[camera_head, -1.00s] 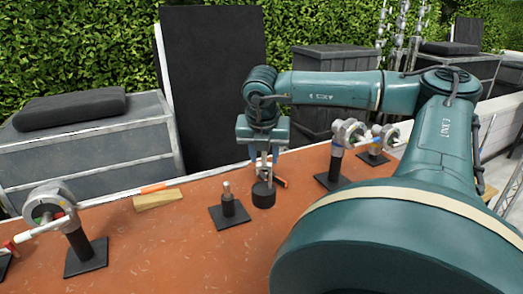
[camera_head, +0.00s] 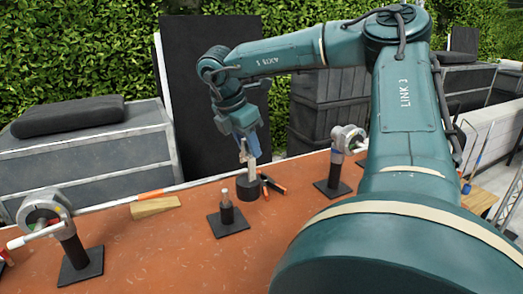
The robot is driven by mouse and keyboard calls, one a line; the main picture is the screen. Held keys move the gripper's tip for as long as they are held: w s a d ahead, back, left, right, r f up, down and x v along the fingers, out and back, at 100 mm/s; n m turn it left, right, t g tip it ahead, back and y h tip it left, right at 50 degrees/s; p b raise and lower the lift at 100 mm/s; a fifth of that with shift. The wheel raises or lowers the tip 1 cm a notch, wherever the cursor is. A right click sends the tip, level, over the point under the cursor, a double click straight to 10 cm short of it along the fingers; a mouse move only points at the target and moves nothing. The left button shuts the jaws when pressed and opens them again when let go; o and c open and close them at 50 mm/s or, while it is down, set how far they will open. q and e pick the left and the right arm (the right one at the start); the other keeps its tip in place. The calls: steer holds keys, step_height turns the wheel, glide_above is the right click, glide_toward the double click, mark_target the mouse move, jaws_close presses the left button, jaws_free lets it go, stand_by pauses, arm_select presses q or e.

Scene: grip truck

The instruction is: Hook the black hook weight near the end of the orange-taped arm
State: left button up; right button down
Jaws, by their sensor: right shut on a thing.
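The black hook weight (camera_head: 251,189) is a short dark cylinder near the middle of the table's far side. My right gripper (camera_head: 248,158) is above it, tilted, and shut on its upper hook part, which the fingers largely hide. I cannot tell whether the weight's base clears the table. The orange-taped arm (camera_head: 113,203) is a pale rod at the left, running from a clamp head toward the back. Its orange tape (camera_head: 152,194) shows above a wooden wedge. The weight is apart from it, to its right. My left gripper is not in view.
Clamp stands are at left (camera_head: 77,259) and right (camera_head: 334,187). The wooden wedge (camera_head: 156,207) lies under the tape. The front-middle tabletop (camera_head: 180,260) is clear.

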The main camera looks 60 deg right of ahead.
mark_target(219, 176)
arm_select(q)
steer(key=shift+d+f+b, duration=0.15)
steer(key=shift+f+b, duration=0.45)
steer(key=shift+b, duration=0.25)
arm_select(e)
steer(key=w+a+f+m+g, duration=0.1)
steer(key=w+a+f+m, duration=0.1)
steer(key=w+a+f, duration=0.1)
steer(key=shift+w+a+f+m, duration=0.25)
steer(key=shift+a+f+m, duration=0.2)
steer(key=shift+a, duration=0.45)
steer(key=shift+w+d, duration=0.5)
steer(key=shift+w, duration=0.3)
steer(key=shift+w+d, duration=0.4)
steer(key=shift+w, duration=0.2)
steer(key=shift+w+d, duration=0.35)
steer(key=shift+w, duration=0.4)
